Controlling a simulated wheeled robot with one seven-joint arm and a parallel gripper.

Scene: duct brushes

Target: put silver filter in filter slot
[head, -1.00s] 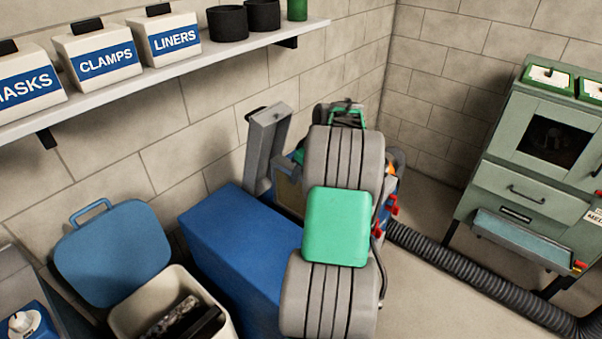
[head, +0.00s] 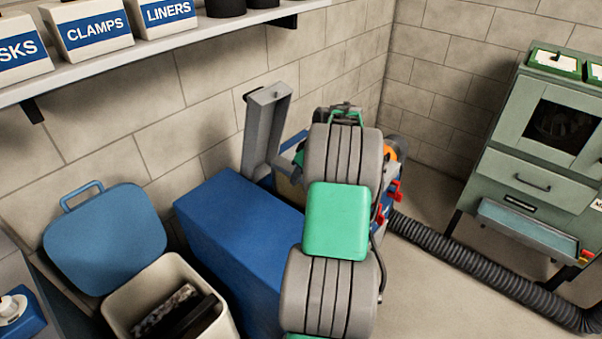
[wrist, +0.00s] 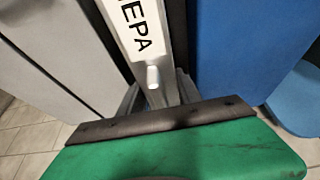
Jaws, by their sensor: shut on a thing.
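In the wrist view a slim silver part with a white HEPA label (wrist: 138,38) and a small pale knob runs down to my gripper (wrist: 158,94); I take it for the silver filter. The grey fingers are closed on its near end, just beyond the dark bar and green gripper body. In the head view my grey and green arm hides the gripper. A tall grey hollow piece (head: 265,130) stands upright left of the arm; I cannot tell if it is the filter. I cannot make out the filter slot.
A blue box (head: 240,240) stands left of my arm, with an open beige bin (head: 222,325) and blue lid (head: 105,240) beside it. A green cabinet (head: 530,185) and black hose (head: 480,265) are at right. A shelf (head: 150,55) runs along the wall.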

